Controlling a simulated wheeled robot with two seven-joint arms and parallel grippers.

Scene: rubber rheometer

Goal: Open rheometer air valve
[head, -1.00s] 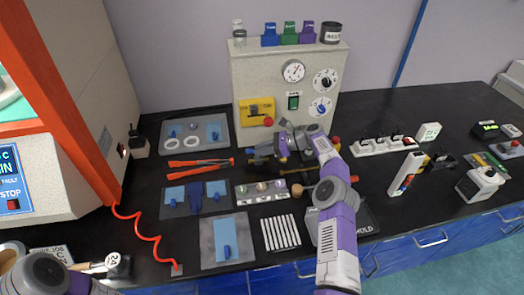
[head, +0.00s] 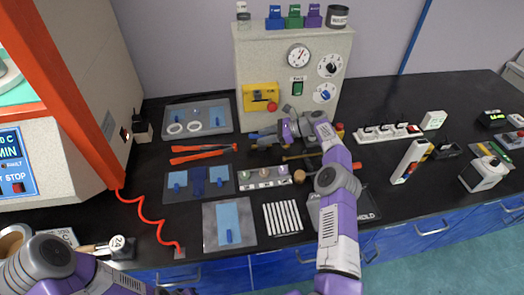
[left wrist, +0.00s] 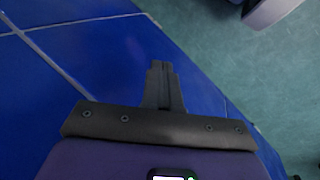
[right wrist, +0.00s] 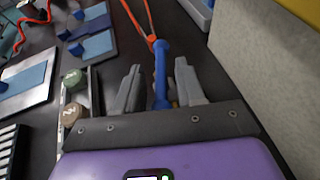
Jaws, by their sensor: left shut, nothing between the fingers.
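The grey control box (head: 262,65) stands at the back of the bench, with a gauge, dials, a green switch and a yellow panel with a red knob. A blue handle (right wrist: 161,75) shows between the fingers of my right gripper (right wrist: 160,88); I cannot tell whether it is the air valve. The fingers are open, with gaps on both sides of the handle. In the head view my right gripper (head: 266,138) is low in front of the box, partly hidden by its own wrist. My left gripper (left wrist: 163,68) is shut and empty in front of blue cabinet fronts.
Orange-handled tongs (head: 203,152) and a grey tray (head: 168,112) lie left of my right gripper. A holder with round pieces (head: 265,185) is in front of it. The orange-framed machine (head: 65,90) stands at left with a red coiled hose (head: 150,222). Bare bench lies behind the right-hand items.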

